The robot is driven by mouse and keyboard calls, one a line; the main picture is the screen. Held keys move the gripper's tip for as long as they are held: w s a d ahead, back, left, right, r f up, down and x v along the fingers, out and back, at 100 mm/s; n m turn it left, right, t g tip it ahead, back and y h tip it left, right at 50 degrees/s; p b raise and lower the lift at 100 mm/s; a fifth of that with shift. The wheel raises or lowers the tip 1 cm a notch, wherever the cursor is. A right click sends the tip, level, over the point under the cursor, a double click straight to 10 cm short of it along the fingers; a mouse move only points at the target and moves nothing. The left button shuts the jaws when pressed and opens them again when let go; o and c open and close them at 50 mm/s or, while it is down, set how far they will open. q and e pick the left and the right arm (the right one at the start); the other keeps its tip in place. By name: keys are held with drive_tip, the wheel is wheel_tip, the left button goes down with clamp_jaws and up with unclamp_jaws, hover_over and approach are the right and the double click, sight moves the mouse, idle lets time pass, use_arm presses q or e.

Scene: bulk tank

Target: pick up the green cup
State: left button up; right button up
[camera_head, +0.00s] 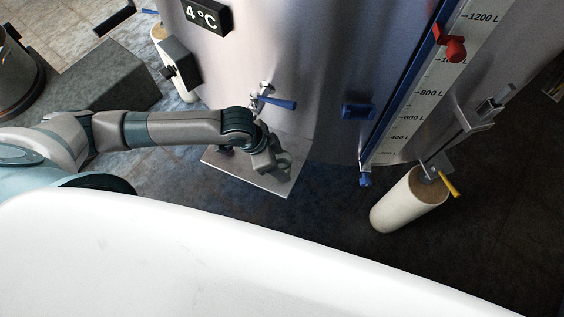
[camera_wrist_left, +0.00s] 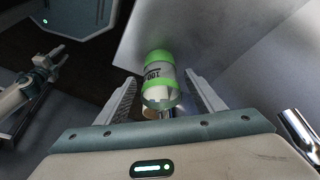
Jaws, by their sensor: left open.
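The green cup (camera_wrist_left: 160,80) shows in the left wrist view as a pale cup with bright green bands and dark markings on its side. It is between the two fingers of my left gripper (camera_wrist_left: 160,76), with a gap on each side. My left gripper is open. In the head view my left gripper (camera_head: 275,162) is low over a metal plate (camera_head: 238,175) in front of the tank. The cup cannot be clearly made out there behind the gripper. My right gripper (camera_wrist_left: 48,60) shows small at the left of the wrist view; its jaws are unclear.
The big steel tank (camera_head: 320,60) stands right behind the plate. A tap with a blue handle (camera_head: 280,103) juts out just above my left gripper. A white cylindrical leg (camera_head: 405,205) stands to the right. A grey block (camera_head: 112,75) is at the left. Dark floor lies in front.

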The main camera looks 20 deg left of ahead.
use_arm(q)
drive_tip(key=shift+x, duration=0.8)
drive_tip(key=c, duration=1.1)
